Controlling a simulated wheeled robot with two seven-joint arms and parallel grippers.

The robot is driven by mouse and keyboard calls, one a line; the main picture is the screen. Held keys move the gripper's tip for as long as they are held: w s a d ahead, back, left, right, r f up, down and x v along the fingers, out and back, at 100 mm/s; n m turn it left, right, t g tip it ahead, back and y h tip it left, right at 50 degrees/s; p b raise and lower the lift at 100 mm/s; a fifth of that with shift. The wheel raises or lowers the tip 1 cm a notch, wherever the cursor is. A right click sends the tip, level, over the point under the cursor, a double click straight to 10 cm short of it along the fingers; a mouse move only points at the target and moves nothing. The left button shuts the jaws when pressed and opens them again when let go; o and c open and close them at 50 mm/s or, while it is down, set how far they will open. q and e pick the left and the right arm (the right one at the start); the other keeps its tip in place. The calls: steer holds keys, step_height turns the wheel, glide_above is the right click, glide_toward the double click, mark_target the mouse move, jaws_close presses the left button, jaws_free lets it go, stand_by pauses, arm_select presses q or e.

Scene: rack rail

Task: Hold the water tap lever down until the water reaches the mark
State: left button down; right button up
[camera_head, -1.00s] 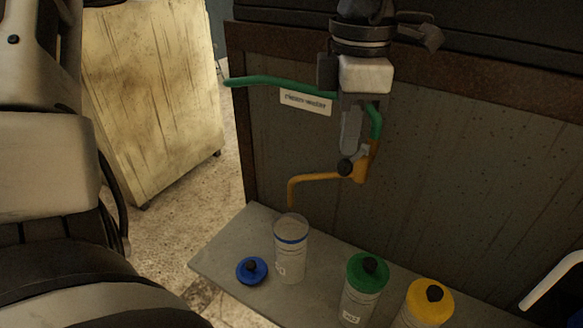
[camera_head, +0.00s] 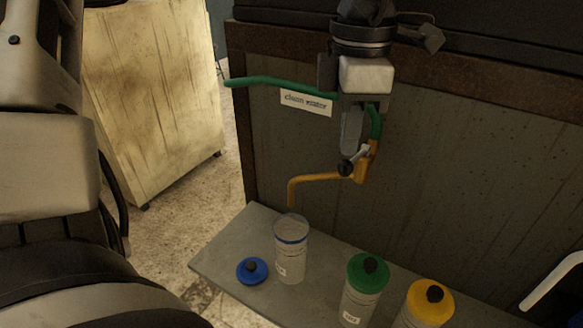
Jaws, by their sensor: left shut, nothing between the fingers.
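The orange-brown water tap (camera_head: 361,172) is on the dark panel, its spout bending down at the left. Its lever (camera_head: 347,168) has a dark knob. My left gripper (camera_head: 351,152) points down, shut and empty, right by the lever; I cannot tell whether it touches. A clear bottle (camera_head: 290,262) stands upright and open under the spout, with a blue band (camera_head: 291,238) near its top. No stream of water shows, and I cannot make out the water level. My right gripper is not in view.
A blue lid (camera_head: 252,270) lies left of the bottle on the grey shelf (camera_head: 225,262). Bottles with a green lid (camera_head: 368,272) and a yellow lid (camera_head: 430,300) stand to the right. A green pipe (camera_head: 275,83) and a "clean water" label (camera_head: 306,102) are above. A pale cabinet (camera_head: 150,90) stands left.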

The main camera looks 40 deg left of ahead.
mark_target(346, 160)
arm_select(q)
steer(key=shift+f+b, duration=2.2)
steer(key=shift+f, duration=0.15)
stand_by(5.7)
